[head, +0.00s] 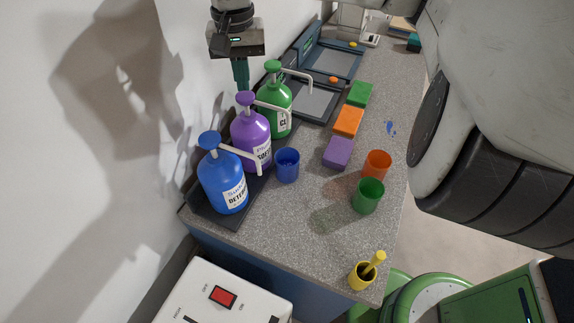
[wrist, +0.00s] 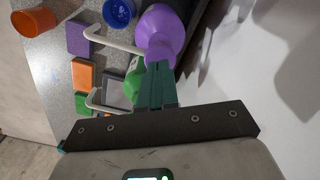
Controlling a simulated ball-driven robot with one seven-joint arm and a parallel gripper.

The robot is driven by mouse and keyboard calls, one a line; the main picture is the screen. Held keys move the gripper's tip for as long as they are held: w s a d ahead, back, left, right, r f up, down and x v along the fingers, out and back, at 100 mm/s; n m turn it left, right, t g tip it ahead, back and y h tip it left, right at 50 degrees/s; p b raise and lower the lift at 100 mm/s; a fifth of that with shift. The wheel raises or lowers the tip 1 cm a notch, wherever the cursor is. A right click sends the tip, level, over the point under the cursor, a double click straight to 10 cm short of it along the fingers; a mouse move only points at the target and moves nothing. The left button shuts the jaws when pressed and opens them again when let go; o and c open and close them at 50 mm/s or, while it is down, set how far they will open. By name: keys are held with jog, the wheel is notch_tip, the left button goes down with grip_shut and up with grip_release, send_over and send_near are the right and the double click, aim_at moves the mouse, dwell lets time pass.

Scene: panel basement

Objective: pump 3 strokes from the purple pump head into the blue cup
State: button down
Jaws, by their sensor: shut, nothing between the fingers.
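The purple bottle (head: 250,134) stands in the row on the black tray, between the blue and green bottles. Its purple pump head (head: 245,98) has a white spout pointing right and down. The blue cup (head: 287,165) stands upright on the counter in front of the purple bottle, near the spout end; it also shows in the wrist view (wrist: 119,12). My gripper (head: 241,86) is shut and empty, fingers pointing down, above and just behind the purple pump head. In the wrist view its green fingertips (wrist: 158,68) overlap the purple bottle (wrist: 160,35); contact cannot be told.
The blue bottle (head: 222,180) and green bottle (head: 275,106) flank the purple one. Purple, orange and green blocks, an orange cup (head: 377,164) and a green cup (head: 368,196) stand to the right. The wall is close on the left.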

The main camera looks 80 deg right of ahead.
aim_at(245, 95)
jog(key=shift+f, duration=0.15)
jog(key=shift+f+b, duration=1.15)
jog(key=shift+f, duration=0.6)
jog(key=shift+r+p, duration=1.95)
jog(key=shift+p, duration=0.2)
jog(key=shift+f, duration=0.15)
